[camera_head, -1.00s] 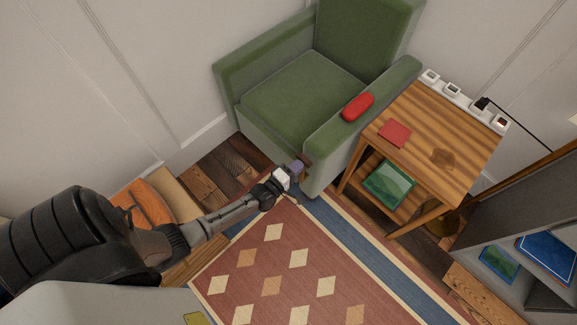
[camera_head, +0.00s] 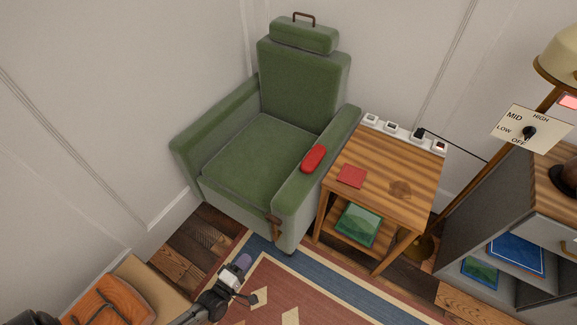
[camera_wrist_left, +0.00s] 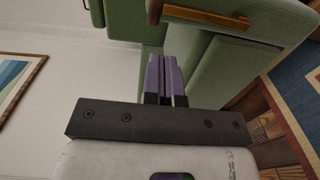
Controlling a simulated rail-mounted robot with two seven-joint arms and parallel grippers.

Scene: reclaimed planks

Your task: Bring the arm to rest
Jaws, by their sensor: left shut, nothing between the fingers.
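My left gripper (camera_head: 243,262) is low in the head view, over the edge of the patterned rug and in front of the green armchair. Its purple fingers are shut with nothing between them. They also show in the left wrist view (camera_wrist_left: 163,75), pressed together, with green armchair parts behind them. The gripper appears apart from the armchair. My right gripper is not in view.
The green armchair (camera_head: 245,155) has a wooden lever (camera_head: 275,227) and a red case (camera_head: 313,158) on its armrest. A wooden side table (camera_head: 395,165) stands right of it. An orange bag (camera_head: 105,305) lies lower left. Rug (camera_head: 270,305) lies below.

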